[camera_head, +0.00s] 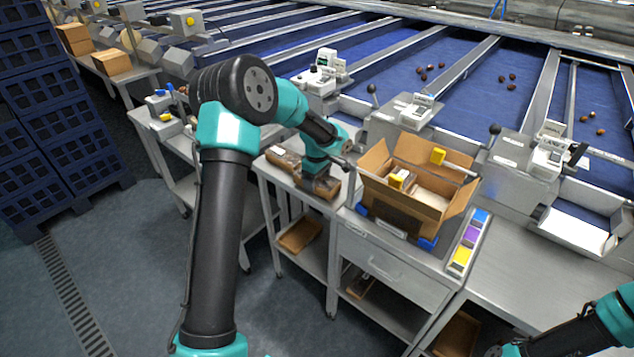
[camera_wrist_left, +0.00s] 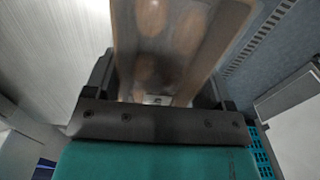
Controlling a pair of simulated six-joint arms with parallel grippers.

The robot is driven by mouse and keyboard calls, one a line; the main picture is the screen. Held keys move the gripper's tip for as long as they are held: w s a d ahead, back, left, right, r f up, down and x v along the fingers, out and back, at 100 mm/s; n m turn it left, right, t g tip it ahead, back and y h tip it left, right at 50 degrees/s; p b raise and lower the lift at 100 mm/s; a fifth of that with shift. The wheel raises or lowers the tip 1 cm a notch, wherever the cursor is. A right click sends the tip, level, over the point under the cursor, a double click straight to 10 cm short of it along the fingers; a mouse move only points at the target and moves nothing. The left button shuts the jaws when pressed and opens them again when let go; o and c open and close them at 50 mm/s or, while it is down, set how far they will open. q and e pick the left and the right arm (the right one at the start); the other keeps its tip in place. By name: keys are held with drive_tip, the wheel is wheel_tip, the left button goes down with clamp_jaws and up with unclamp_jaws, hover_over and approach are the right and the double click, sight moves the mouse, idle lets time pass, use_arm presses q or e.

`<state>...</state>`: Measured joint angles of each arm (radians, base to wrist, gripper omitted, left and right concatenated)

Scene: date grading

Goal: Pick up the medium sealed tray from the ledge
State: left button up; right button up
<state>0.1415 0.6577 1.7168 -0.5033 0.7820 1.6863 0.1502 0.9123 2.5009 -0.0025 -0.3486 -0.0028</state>
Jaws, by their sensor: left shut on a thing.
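My left gripper (camera_head: 318,178) is at the ledge (camera_head: 268,176) left of the open carton, pointing down. It is shut on a sealed tray (camera_head: 326,190), which is partly hidden by the gripper. In the left wrist view the tray (camera_wrist_left: 170,45) sits between the two jaws, with brown dates blurred under its clear film. Another brown tray (camera_head: 284,158) lies on the ledge just left of the gripper. I cannot tell from these views whether the held tray is clear of the ledge. My right gripper (camera_head: 497,351) is at the bottom edge, partly cut off.
An open cardboard carton (camera_head: 412,208) with trays inside stands right of the gripper. Blue, purple and yellow label stacks (camera_head: 468,236) lie beside it. A lower shelf holds a brown tray (camera_head: 299,235). Blue crates (camera_head: 60,125) are stacked at far left.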

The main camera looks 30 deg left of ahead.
use_arm(q)
wheel_tip(320, 180, up, 9)
drive_tip(key=shift+f, duration=0.1)
idle(0.3)
idle(0.4)
